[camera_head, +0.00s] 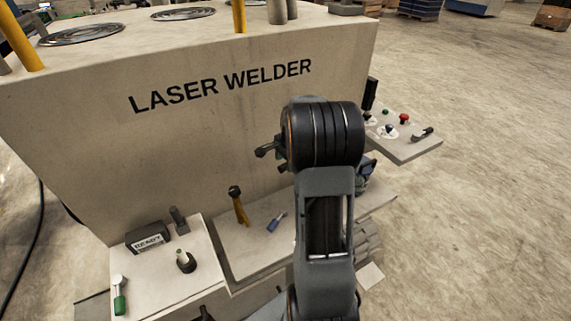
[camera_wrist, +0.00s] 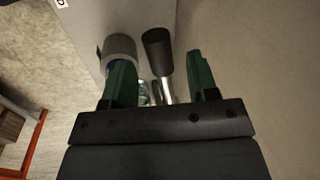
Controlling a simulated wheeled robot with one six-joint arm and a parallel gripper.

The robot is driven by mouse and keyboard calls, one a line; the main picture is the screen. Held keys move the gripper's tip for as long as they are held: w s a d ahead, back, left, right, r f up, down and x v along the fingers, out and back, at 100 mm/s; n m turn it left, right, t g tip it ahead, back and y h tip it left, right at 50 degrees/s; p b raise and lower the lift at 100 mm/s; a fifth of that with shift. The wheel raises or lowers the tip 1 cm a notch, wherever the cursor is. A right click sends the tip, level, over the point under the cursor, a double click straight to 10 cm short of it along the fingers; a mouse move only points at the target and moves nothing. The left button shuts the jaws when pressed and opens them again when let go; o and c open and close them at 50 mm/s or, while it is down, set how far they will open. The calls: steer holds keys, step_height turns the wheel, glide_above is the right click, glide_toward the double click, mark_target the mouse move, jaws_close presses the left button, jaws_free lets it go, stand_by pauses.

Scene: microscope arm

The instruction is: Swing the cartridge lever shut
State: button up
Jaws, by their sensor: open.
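In the wrist view a lever with a black rounded handle (camera_wrist: 157,50) and a bright metal shaft stands out between the two green fingers of my gripper (camera_wrist: 157,60). The fingers are apart, with gaps on both sides of the lever, and it is not gripped. I take it to be the cartridge lever, but no label shows. The lever's lower end is hidden behind the gripper body. In the head view my arm covers the middle right, and I cannot make out the gripper's fingers there.
A grey cylinder (camera_wrist: 120,47) is close by the left finger. The head view shows the laser welder cabinet (camera_head: 215,125), a yellow-stemmed lever (camera_head: 240,209), a small blue lever (camera_head: 276,222), a green-handled lever (camera_head: 120,300) and a control panel (camera_head: 415,147). Open floor lies to the right.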

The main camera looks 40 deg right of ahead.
steer(key=shift+w+f, duration=0.2)
steer(key=shift+f, duration=0.9)
jaws_close()
